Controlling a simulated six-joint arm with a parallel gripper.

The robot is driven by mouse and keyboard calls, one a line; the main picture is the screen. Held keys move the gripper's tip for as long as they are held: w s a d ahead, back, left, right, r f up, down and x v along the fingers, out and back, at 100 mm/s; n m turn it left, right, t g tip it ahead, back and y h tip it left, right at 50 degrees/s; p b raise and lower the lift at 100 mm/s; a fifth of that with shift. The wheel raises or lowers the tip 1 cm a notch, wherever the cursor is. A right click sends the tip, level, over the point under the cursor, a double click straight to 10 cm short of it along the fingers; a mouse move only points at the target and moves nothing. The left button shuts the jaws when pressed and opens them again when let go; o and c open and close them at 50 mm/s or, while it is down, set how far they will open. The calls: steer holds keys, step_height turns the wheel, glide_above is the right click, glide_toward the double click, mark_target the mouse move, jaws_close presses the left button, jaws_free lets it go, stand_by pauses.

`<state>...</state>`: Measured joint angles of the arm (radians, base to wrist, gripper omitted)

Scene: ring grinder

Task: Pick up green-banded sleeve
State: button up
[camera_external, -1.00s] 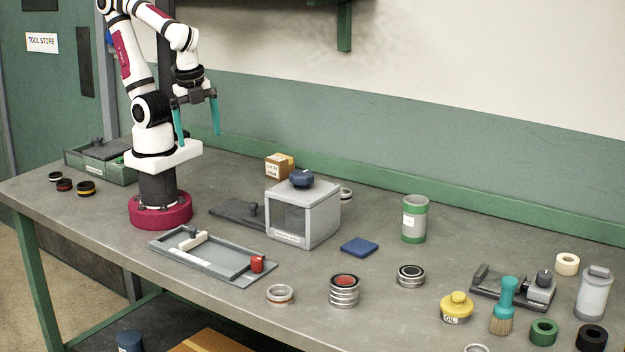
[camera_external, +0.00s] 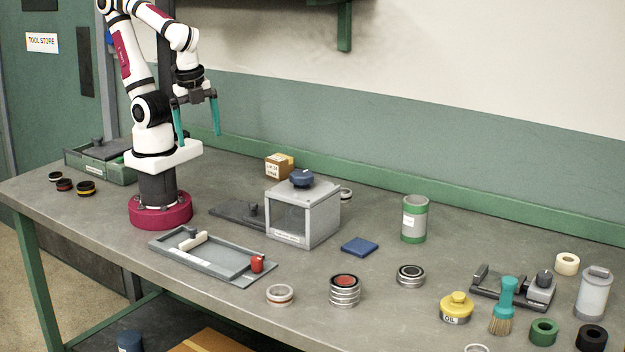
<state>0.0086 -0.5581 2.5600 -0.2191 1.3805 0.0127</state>
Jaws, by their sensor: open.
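A grey upright cylinder with green bands at top and bottom and a white label (camera_external: 414,222) stands on the bench right of centre. A small green item (camera_external: 120,160) shows partly in the green tray at the far left, its shape hard to tell. I cannot tell for sure which of these is the green-banded sleeve. My gripper (camera_external: 200,139) hangs above the bench at the upper left, teal fingers spread apart, pointing down and empty. It is far to the left of the grey cylinder and right of the green tray.
A grey box with a blue knob (camera_external: 303,215) stands between my gripper and the cylinder. A grey tray fixture (camera_external: 215,257), blue pad (camera_external: 360,246), ring stack (camera_external: 344,291), yellow oil can (camera_external: 456,308) and brush (camera_external: 504,305) lie around. A green ring (camera_external: 544,332) lies front right.

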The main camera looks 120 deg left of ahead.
mark_target(406, 198)
step_height(406, 198, up, 5)
steer(key=w, duration=0.1)
steer(key=w+a+r+n+t+y, duration=0.1)
steer(key=w+a+n+t, duration=0.35)
steer(key=w+a, duration=0.85)
steer(key=w+a+n+t+y, duration=0.1)
steer(key=w+a+t, duration=0.75)
steer(key=w, duration=0.85)
step_height(406, 198, down, 17)
steer(key=t+h, duration=0.2)
steer(key=h, duration=0.2)
steer(key=x, duration=0.5)
steer(key=a+x, duration=0.1)
steer(key=x, duration=1)
steer(key=shift+s+a+f, duration=0.15)
steer(key=shift+f, duration=0.15)
steer(key=c, duration=1.3)
